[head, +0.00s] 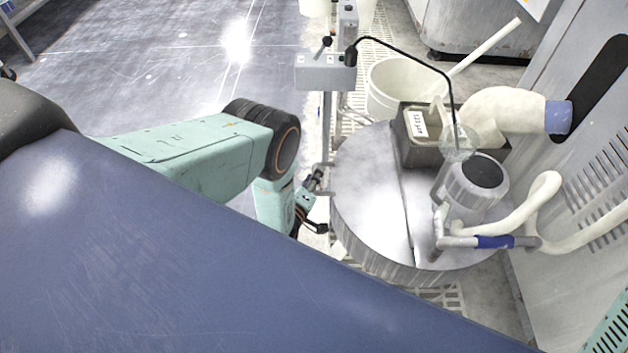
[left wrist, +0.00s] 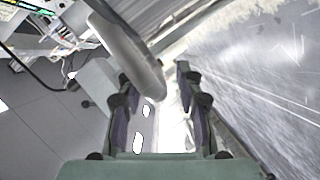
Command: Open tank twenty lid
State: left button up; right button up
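A round metal tank stands right of centre in the head view. Its flat lid (head: 365,180) is down and level, with a seam across it. A small metal handle (head: 326,166) sticks out at the lid's left edge. My left gripper (head: 316,181) is beside this edge, partly hidden by its own wrist. In the left wrist view, my left gripper (left wrist: 154,86) has its fingers apart. A grey rounded bar (left wrist: 128,52), which looks like the handle, reaches toward the gap between them. I cannot tell if it touches a finger. My right gripper is not in view.
A motor (head: 472,188), a dark box (head: 424,150) and pipes (head: 490,242) sit on the tank's right part. A grey control box (head: 325,72) on a post and a white bucket (head: 395,85) stand behind. The floor (head: 150,60) at the upper left is clear.

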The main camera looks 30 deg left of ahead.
pick_arm(q)
jog(key=shift+w, duration=0.15)
jog(key=shift+d, duration=0.1)
jog(key=shift+c, duration=0.5)
grip_shut()
jog(key=shift+f, duration=0.1)
